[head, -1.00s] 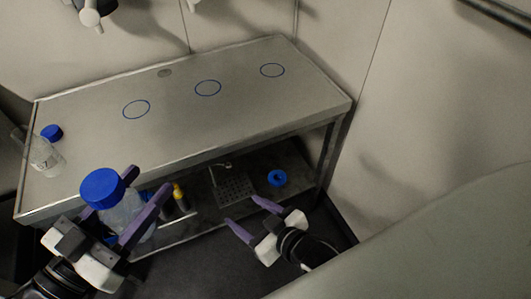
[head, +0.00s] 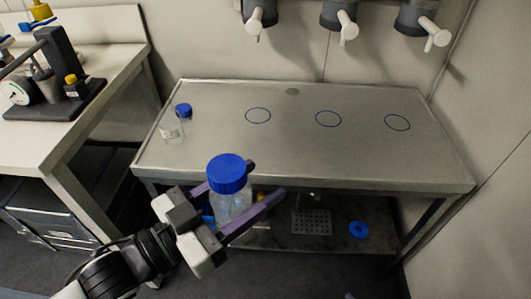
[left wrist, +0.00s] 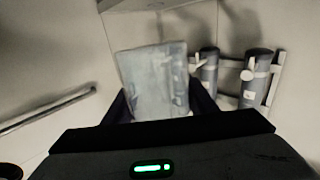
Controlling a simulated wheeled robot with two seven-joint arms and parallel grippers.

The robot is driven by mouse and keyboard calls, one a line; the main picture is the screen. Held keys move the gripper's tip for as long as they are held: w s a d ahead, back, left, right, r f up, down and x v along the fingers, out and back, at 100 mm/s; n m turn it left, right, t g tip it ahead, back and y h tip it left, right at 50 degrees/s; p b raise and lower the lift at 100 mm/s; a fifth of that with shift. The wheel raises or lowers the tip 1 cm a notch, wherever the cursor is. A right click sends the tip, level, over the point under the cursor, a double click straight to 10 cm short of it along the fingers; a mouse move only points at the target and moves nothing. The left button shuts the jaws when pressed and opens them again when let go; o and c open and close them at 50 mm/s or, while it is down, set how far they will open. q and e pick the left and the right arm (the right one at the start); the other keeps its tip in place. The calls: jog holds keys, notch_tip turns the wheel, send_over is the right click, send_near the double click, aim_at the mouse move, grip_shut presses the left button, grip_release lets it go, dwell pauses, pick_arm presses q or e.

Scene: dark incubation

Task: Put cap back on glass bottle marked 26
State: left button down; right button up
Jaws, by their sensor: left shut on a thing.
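My left gripper (head: 265,181) is shut on a clear glass bottle (head: 232,207), held upright in front of the table's front edge. A blue cap (head: 227,174) sits on top of this bottle. Its number cannot be read. The held bottle also shows between the fingers in the left wrist view (left wrist: 153,82). A second clear bottle (head: 171,130) stands at the table's left end, its label too small to read. A loose blue cap (head: 183,110) lies just beside and behind it. Of my right gripper, only a purple tip (head: 349,296) shows at the bottom edge.
The grey table (head: 300,160) has several blue circles, all empty, and a clear middle. Its lower shelf holds a rack (head: 311,223) and a blue ring (head: 359,229). A bench (head: 90,130) with equipment stands left. White-handled dispensers (head: 345,22) hang above the back.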

pick_arm(q)
jog(key=s+a+f+n+t+y, duration=0.1)
jog(key=a+f+n+t+y, duration=0.1)
jog(key=a+y, duration=0.4)
jog(key=s+a+f+n+t+y, duration=0.1)
jog(key=a+f+n+t+y, duration=0.1)
jog(key=a+n+t+y, duration=0.2)
jog(key=a+n+y, duration=0.3)
jog(key=a, duration=0.4)
jog(key=shift+s, duration=0.3)
